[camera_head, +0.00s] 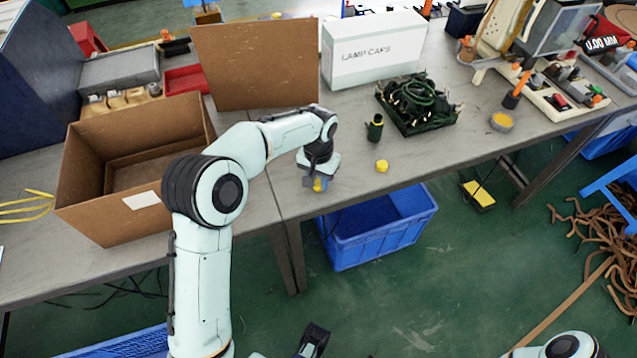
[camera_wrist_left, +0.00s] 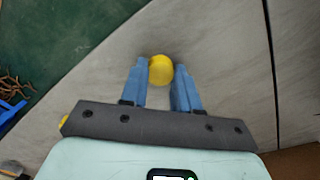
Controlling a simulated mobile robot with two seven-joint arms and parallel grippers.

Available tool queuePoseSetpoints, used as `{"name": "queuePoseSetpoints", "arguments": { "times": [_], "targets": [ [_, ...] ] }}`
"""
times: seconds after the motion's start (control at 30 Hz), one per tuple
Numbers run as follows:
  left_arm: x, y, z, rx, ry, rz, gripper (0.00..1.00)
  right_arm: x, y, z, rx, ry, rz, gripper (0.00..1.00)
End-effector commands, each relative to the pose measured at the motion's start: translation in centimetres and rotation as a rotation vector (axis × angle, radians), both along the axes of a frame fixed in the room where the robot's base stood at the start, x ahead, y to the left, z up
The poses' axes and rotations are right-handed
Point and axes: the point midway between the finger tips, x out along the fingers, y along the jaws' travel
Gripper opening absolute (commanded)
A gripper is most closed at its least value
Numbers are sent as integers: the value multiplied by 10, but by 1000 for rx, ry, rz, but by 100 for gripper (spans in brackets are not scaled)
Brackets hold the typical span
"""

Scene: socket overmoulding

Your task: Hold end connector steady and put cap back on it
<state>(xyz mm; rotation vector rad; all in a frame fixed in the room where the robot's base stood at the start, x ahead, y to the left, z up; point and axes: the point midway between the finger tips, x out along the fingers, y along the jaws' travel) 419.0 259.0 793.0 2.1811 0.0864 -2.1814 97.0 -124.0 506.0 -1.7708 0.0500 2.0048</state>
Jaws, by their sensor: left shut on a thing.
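My left gripper (camera_head: 318,184) is low over the front edge of the table, with its blue fingers shut on a yellow piece (camera_head: 319,185). In the left wrist view the same piece shows as a yellow round (camera_wrist_left: 160,69) between the fingertips (camera_wrist_left: 161,75); whether it is a cap or part of a connector I cannot tell. A small yellow cap (camera_head: 382,166) lies on the table to the right of this gripper, apart from it. My right gripper's fingers are not seen.
An open cardboard box (camera_head: 130,222) stands left of my left arm. A green cable coil in a dark tray (camera_head: 445,123) and a white lamp caps box (camera_head: 374,55) are behind the connector. A blue crate (camera_head: 375,240) is on the floor.

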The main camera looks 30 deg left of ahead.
Motion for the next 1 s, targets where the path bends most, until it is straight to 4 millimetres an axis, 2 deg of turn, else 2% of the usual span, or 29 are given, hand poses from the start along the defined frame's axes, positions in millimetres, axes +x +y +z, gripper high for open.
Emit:
{"name": "queuePoseSetpoints", "arguments": {
  "times": [0.27,0.47,0.67,0.9,1.0],
  "targets": [
    [1,0,6,0,-2,0,3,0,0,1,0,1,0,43],
    [1,0,30,0,-4,0,3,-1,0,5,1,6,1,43],
    [1,0,75,-1,-6,1,3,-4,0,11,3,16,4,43],
    [1,0,143,0,-7,0,3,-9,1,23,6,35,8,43],
    [1,0,166,-1,-5,0,3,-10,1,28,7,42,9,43]
  ]
}}
